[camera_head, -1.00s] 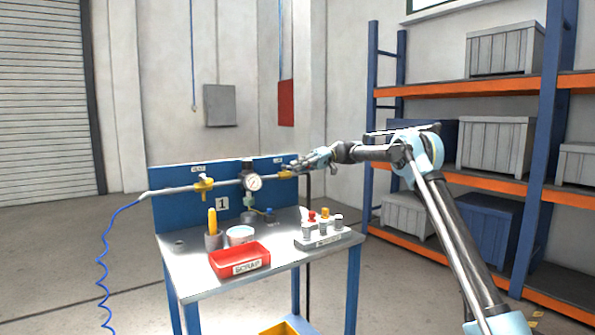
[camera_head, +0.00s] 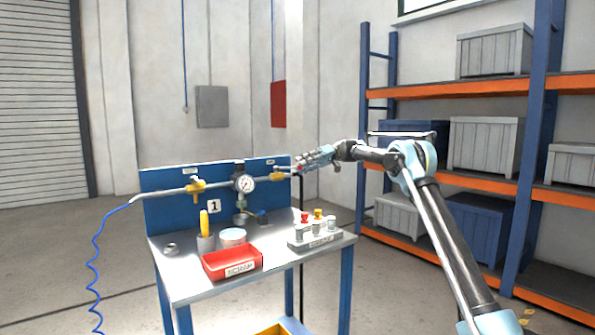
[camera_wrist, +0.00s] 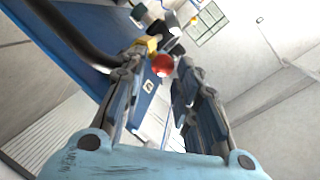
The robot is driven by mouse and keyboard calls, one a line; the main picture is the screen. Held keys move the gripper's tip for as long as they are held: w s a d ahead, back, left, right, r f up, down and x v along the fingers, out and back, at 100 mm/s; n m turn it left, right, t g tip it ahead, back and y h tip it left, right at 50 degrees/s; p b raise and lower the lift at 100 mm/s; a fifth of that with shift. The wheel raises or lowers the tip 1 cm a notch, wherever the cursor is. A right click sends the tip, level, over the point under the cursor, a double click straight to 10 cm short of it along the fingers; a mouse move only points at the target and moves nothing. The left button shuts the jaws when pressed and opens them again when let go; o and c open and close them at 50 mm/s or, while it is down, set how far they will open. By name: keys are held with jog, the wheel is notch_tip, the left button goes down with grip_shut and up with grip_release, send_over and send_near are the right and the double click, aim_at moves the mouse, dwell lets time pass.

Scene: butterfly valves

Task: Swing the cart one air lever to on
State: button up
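The cart (camera_head: 178,289) has a blue back panel (camera_head: 160,216) marked 1. A grey pipe runs along it with a yellow valve at the left (camera_head: 196,187), a round gauge (camera_head: 245,184) in the middle and a yellow valve at the right (camera_head: 280,173). Small labels above both valves are too small to read. My gripper (camera_head: 302,165) is at the right end of the pipe, just right of the right valve. In the wrist view my gripper (camera_wrist: 162,66) is open. A red ball-shaped knob (camera_wrist: 162,65) shows between its fingertips, with yellow behind. I cannot tell whether they touch.
On the cart top are a red bin (camera_head: 231,263), a grey block with several knobs (camera_head: 315,240), a cup with a yellow handle (camera_head: 205,240) and a white round tub (camera_head: 232,237). A shelf rack (camera_head: 470,88) with crates stands at the right. Open floor lies left.

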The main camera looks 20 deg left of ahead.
jog(key=shift+v, duration=1.35)
